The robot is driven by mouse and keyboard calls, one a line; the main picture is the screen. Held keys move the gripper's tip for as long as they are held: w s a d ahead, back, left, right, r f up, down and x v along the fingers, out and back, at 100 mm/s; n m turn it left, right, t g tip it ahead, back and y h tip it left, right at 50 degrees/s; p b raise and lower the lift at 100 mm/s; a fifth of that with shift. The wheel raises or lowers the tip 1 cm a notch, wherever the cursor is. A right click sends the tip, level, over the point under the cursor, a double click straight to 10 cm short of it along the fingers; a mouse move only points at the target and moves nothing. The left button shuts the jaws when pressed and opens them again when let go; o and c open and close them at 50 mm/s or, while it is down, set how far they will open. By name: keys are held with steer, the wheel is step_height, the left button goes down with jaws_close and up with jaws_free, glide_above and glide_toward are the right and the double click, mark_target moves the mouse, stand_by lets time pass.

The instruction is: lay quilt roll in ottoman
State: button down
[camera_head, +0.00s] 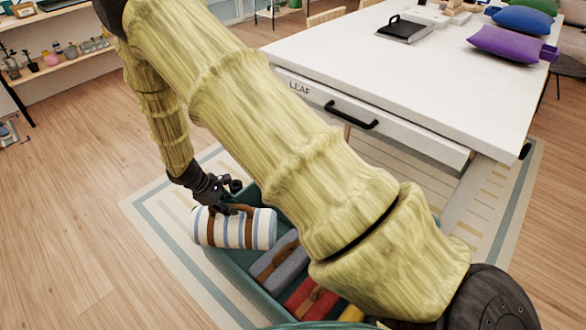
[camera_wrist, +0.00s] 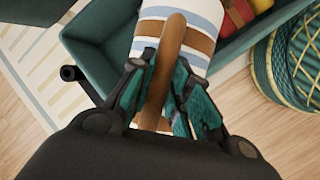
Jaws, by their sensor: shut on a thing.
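The quilt roll (camera_head: 250,230) is a white roll with blue and brown stripes and a brown strap handle. My gripper (camera_head: 230,203) is shut on that handle, with the roll below it. The wrist view shows the handle (camera_wrist: 165,62) between my fingers (camera_wrist: 162,95) and part of the roll (camera_wrist: 208,12). The ottoman (camera_head: 228,270) is an open teal box, its wall also in the wrist view (camera_wrist: 98,25). The roll is at its far left end, overlapping the rim in the head view. I cannot tell how far above the floor of the box it is.
A grey roll (camera_head: 272,262) and a red roll (camera_head: 302,298) lie inside the ottoman. A white table (camera_head: 400,75) with a drawer labelled LEAF stands behind. A teal and gold patterned round thing (camera_wrist: 290,60) is beside the ottoman. My arm hides part of the box.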

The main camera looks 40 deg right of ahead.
steer(key=shift+w+d+f+n+t+b, duration=0.25)
steer(key=shift+w+d+f+n+b, duration=0.25)
steer(key=shift+b, duration=0.65)
steer(key=shift+w+d+f+n+t+b, duration=0.35)
steer(key=shift+w+d+n+b, duration=0.3)
steer(key=shift+b, duration=0.45)
steer(key=shift+w+d+f+n+t+b, duration=0.2)
steer(key=shift+w+d+f+n+b, duration=0.45)
steer(key=shift+b, duration=0.5)
steer(key=w+d+f+n+t+b, duration=0.3)
steer(key=w+d+f+n+b, duration=0.35)
steer(key=b, duration=1.05)
step_height(320, 180, down, 16)
steer(key=b, duration=1.2)
steer(key=shift+y, duration=0.3)
steer(key=shift+d+f, duration=0.1)
steer(key=c, duration=1.3)
jaws_free()
steer(key=shift+c, duration=0.2)
steer(key=p+v, duration=0.5)
steer(key=v, duration=0.7)
